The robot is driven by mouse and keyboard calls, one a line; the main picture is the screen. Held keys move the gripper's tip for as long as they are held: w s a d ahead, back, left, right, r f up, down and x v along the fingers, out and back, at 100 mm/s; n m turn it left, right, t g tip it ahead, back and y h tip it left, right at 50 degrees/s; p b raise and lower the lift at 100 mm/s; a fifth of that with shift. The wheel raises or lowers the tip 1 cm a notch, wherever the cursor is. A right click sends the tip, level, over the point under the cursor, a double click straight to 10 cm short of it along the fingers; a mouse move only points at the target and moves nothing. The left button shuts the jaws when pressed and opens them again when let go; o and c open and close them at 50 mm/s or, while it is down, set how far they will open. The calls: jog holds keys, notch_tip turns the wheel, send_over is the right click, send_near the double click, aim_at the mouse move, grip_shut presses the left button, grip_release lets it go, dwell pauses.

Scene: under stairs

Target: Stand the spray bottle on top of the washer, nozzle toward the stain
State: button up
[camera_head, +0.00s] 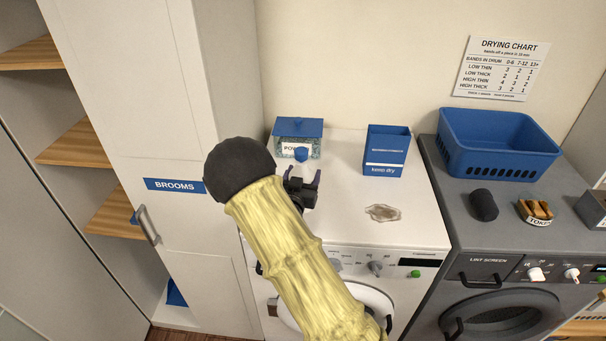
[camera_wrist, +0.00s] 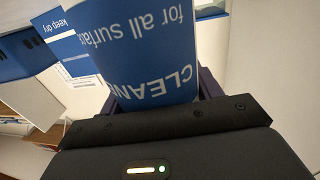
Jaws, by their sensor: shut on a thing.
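The white washer (camera_head: 415,228) stands in the middle, with a brownish stain (camera_head: 383,212) on its top towards the front. My gripper (camera_head: 302,184) is over the left part of the washer top, left of the stain. It is shut on the spray bottle, whose blue head (camera_head: 301,154) shows just beyond the fingers. The bottle's blue label (camera_wrist: 150,45) fills the middle of the wrist view, its lettering upside down there. My arm hides much of the bottle in the head view. I cannot tell where the nozzle points, or whether the base touches the washer.
A powder box (camera_head: 298,128) with a blue lid and a blue "keep dry" box (camera_head: 386,152) stand at the washer's back. Right is a grey dryer (camera_head: 455,200) with a blue basket (camera_head: 500,150), a dark roll (camera_head: 483,205) and a token dish (camera_head: 535,216). A broom cupboard (camera_head: 165,120) is left.

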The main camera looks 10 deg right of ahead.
jog(key=shift+d+f, duration=0.1)
jog(key=shift+f, duration=0.15)
jog(key=shift+s, duration=0.1)
jog(key=shift+f, duration=0.1)
jog(key=o, duration=1.1)
jog(key=shift+f, duration=0.1)
jog(key=o, duration=0.4)
